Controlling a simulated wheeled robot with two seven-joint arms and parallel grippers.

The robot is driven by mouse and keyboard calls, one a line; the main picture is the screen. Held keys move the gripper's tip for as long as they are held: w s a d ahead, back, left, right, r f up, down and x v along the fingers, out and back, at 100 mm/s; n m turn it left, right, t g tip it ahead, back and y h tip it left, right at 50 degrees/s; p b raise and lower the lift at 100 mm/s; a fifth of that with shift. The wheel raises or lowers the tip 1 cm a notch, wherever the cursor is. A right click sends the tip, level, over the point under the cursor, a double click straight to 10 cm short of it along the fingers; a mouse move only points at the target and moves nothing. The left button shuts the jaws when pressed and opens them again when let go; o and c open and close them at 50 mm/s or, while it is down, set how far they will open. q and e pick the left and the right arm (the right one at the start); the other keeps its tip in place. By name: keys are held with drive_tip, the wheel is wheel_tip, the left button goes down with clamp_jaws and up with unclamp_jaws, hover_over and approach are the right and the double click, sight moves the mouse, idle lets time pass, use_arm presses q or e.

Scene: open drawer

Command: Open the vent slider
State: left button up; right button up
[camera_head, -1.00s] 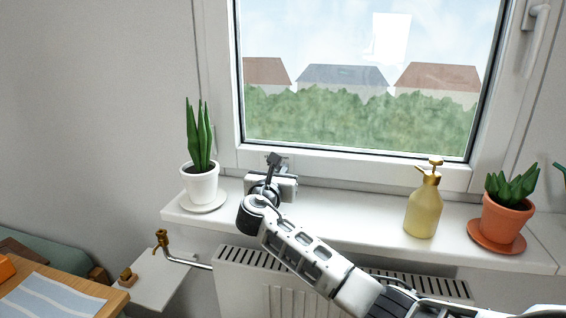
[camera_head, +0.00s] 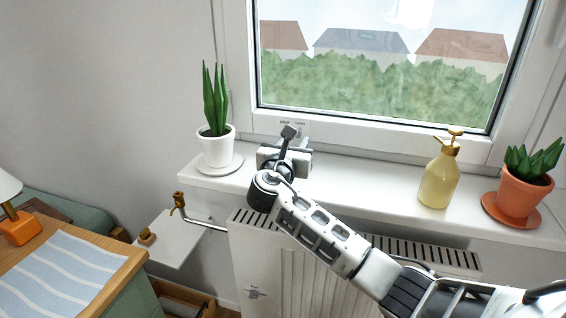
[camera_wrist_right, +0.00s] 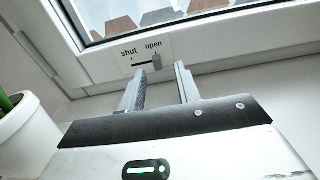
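The vent slider is a small grey knob (camera_wrist_right: 157,61) in a dark slot on a white plate (camera_wrist_right: 133,66) on the lower window frame. In the right wrist view the knob is at the right end of the slot, below the word "open"; "shut" is at the left end. The plate also shows in the head view (camera_head: 300,127), partly behind my gripper. My right gripper (camera_wrist_right: 159,68) is open and empty, its fingers pointing toward the knob, one on each side in the picture. I cannot tell whether either finger touches it. My left gripper is out of view.
A radiator (camera_head: 300,270) is below the sill. A bedside table (camera_head: 125,268) is at lower left.

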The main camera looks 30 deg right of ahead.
drive_tip(key=v, duration=1.2)
drive_tip(key=shift+s, duration=0.15)
